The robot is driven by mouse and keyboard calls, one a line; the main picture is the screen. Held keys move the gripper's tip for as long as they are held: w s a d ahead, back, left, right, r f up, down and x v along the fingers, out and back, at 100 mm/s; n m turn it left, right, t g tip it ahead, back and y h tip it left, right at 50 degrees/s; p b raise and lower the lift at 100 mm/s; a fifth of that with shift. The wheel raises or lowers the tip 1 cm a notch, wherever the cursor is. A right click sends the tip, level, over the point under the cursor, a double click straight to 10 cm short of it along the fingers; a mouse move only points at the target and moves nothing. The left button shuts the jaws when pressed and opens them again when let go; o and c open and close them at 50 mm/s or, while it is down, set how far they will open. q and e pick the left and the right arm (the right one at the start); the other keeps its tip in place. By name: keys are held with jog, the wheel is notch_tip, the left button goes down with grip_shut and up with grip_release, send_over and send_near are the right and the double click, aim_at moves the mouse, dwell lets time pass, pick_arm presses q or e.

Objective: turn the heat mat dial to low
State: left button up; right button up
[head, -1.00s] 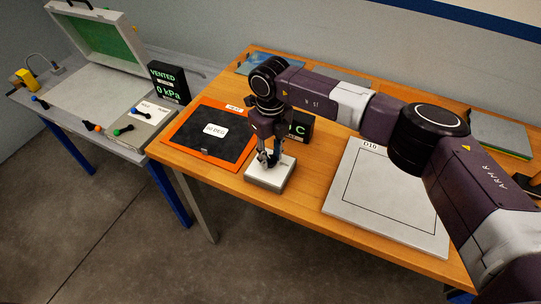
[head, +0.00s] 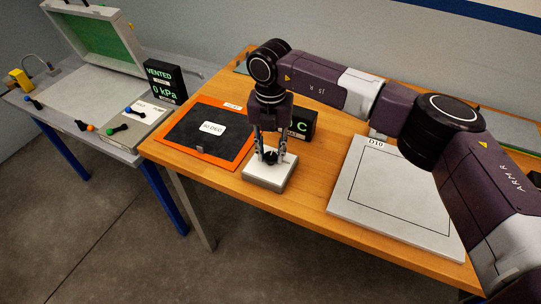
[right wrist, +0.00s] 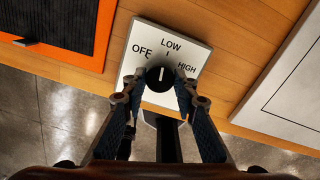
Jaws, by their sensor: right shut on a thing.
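The heat mat dial is a black round knob (right wrist: 160,76) on a white control box (right wrist: 185,38), marked OFF, LOW and HIGH. The box (head: 256,178) also shows in the head view, at the table's front edge. My right gripper (head: 270,158) points down over it. In the right wrist view, its fingertips (right wrist: 160,92) are shut on the knob, one on each side. The knob's white mark points up in the picture, close to the LOW tick and slightly to its OFF side. The heat mat (head: 188,154) is black with an orange border. My left gripper is out of view.
A black display (head: 302,123) stands close behind my right gripper, partly hidden. A grey plate marked D10 (head: 345,196) lies to the right. At left, another table holds a pressure display (head: 165,80) and several coloured-knob levers. Bare wood separates the box and plate.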

aim_at(270, 156)
jog(key=shift+m+b, duration=0.4)
jog(key=shift+m, duration=0.5)
jog(key=shift+r, duration=0.1)
jog(key=o, duration=1.2)
jog(key=shift+c, duration=0.2)
notch_tip(270, 156, up, 12)
jog(key=shift+s, duration=0.1)
